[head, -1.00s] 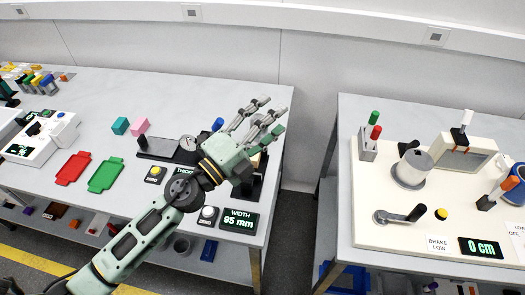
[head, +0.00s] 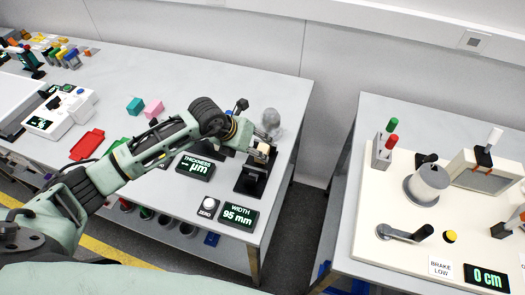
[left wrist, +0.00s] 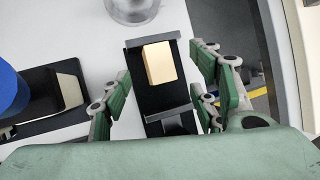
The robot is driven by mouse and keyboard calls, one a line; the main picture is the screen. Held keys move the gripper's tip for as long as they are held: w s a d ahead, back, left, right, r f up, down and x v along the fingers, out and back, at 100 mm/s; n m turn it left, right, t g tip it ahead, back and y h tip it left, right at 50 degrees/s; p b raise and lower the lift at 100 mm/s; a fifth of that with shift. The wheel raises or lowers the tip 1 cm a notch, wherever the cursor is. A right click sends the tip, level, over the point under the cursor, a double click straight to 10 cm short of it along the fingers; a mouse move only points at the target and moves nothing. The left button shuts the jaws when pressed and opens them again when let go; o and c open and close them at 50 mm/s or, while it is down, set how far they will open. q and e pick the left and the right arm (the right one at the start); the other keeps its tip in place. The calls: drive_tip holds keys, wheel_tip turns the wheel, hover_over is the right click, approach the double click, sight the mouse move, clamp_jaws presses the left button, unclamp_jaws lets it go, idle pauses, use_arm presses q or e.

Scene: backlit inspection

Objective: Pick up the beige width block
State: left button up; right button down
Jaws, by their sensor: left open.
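The beige width block (left wrist: 159,63) lies on a black width gauge (left wrist: 150,94) between two grey jaws in the left wrist view. In the head view the block (head: 263,149) is small and partly covered by my left gripper (head: 258,146). My left gripper (left wrist: 163,92) is open. Its green fingers stand to the left and right of the gauge, apart from the block. The width display (head: 238,214) reads 95 mm. My right gripper is not in view.
A glass vessel (head: 271,121) stands just behind the gauge. A blue round part (left wrist: 8,90) on a black base is to its left. The thickness display (head: 195,167) and white zero button (head: 209,204) are close by. A gap separates this table from the right bench (head: 350,215).

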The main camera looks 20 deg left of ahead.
sight(260, 150)
use_arm(q)
drive_tip(key=p+x, duration=0.1)
drive_tip(key=x, duration=0.2)
drive_tip(key=shift+w+f, duration=0.1)
drive_tip(key=shift+w, duration=0.05)
drive_tip(key=shift+w+d+f+p, duration=0.2)
drive_tip(key=shift+f+p, duration=0.15)
drive_tip(key=shift+f, duration=0.25)
clamp_jaws()
drive_tip(key=shift+r, duration=0.15)
